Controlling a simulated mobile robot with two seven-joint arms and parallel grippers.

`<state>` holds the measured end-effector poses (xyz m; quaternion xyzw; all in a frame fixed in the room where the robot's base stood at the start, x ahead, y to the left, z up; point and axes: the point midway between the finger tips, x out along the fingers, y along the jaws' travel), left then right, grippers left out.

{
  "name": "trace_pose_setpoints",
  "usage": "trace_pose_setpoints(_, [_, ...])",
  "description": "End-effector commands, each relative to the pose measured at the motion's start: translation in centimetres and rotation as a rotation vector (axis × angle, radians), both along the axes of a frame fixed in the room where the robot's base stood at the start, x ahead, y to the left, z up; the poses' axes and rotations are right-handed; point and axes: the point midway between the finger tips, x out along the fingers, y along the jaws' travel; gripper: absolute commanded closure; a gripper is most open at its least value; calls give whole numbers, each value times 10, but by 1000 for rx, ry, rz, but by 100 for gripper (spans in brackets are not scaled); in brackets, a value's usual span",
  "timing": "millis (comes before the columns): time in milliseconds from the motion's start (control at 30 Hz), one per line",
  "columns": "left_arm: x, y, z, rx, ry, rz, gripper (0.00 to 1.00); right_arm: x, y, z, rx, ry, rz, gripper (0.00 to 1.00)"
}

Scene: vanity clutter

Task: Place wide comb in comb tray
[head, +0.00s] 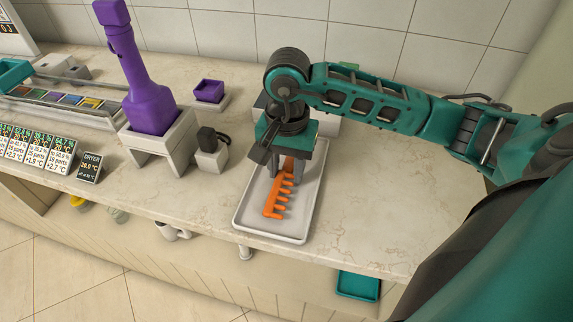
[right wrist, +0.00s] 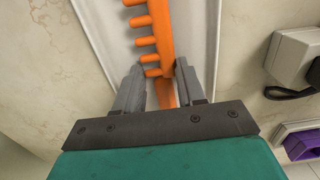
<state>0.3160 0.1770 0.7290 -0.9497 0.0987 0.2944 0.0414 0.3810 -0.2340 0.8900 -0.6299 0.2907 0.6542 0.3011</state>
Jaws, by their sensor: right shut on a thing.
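The orange wide comb (head: 278,196) is over the white comb tray (head: 303,218), its teeth pointing to the right in the head view. My right gripper (head: 286,174) points down above the tray and is shut on the comb's handle. In the right wrist view the comb (right wrist: 157,30) runs up from between the two grey fingers of my right gripper (right wrist: 160,80), inside the outline of the tray (right wrist: 202,35). Whether the comb touches the tray floor cannot be told. My left gripper is not in view.
A purple dryer (head: 150,100) stands in a white holder (head: 160,148) to the left. A small grey block with a black plug (head: 211,155) and a purple box (head: 209,91) are near it. A white box partly shows behind my gripper. The marble counter right of the tray is clear.

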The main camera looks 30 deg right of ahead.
Motion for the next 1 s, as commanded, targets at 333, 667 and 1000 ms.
trace_pose_setpoints(333, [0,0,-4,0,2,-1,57,0,0,-2,0,0,0,38])
trace_pose_setpoints(667, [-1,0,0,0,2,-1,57,0,0,1,1,1,0,35])
trace_pose_setpoints(1000, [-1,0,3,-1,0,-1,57,3,-2,61,0,-8,0,35])
